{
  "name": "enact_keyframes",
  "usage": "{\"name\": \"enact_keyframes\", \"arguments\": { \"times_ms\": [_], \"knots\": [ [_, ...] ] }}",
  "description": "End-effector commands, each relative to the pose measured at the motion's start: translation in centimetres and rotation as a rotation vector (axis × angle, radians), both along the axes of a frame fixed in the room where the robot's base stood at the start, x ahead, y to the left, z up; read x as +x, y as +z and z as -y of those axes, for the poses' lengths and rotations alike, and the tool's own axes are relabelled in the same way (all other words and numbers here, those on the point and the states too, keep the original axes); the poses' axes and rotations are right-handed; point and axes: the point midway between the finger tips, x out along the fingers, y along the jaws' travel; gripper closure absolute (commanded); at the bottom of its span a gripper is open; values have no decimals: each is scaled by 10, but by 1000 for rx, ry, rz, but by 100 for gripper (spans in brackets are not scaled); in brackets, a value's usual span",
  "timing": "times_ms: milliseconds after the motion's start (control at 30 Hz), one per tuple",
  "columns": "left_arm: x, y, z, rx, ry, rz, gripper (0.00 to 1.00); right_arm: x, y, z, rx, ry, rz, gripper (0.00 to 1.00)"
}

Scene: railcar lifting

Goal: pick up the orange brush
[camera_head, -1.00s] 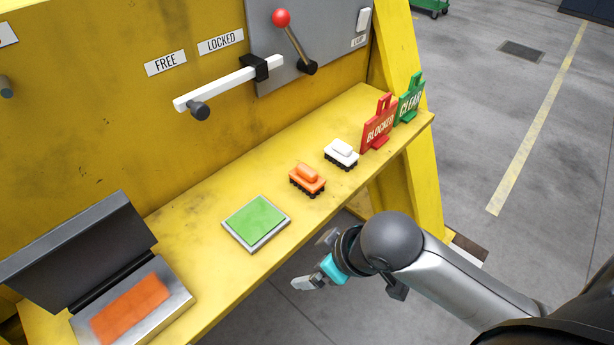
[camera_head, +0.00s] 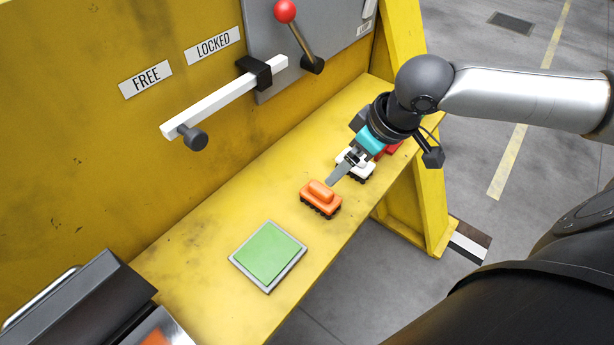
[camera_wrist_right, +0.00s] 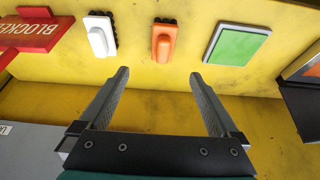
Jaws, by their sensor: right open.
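The orange brush (camera_head: 321,197) lies on the yellow shelf with its dark bristles down and its handle up. In the right wrist view the orange brush (camera_wrist_right: 164,43) is ahead of the fingertips, between their lines and near the top edge. My right gripper (camera_head: 338,174) is above the shelf, just behind the orange brush and over the white brush (camera_head: 358,170). It also shows in the right wrist view (camera_wrist_right: 158,75), where its two fingers are apart with nothing between them. My left gripper is not in view.
A green pad (camera_head: 268,256) lies left of the orange brush. An open dark case (camera_head: 85,305) stands at the lower left. The red BLOCKED sign (camera_wrist_right: 28,32) is beyond the white brush. A white bar (camera_head: 225,98) and red-knobbed lever (camera_head: 298,38) are on the wall.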

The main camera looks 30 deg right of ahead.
Motion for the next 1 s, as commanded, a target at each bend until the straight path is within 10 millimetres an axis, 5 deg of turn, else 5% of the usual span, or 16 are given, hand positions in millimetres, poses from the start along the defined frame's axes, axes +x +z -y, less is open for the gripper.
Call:
{"name": "enact_keyframes", "arguments": {
  "times_ms": [400,1000],
  "knots": [
    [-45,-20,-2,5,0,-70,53,20,-56,-9,4,-3,-2,3],
    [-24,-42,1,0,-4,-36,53,40,-126,-25,2,-1,-1,3]
  ]
}}
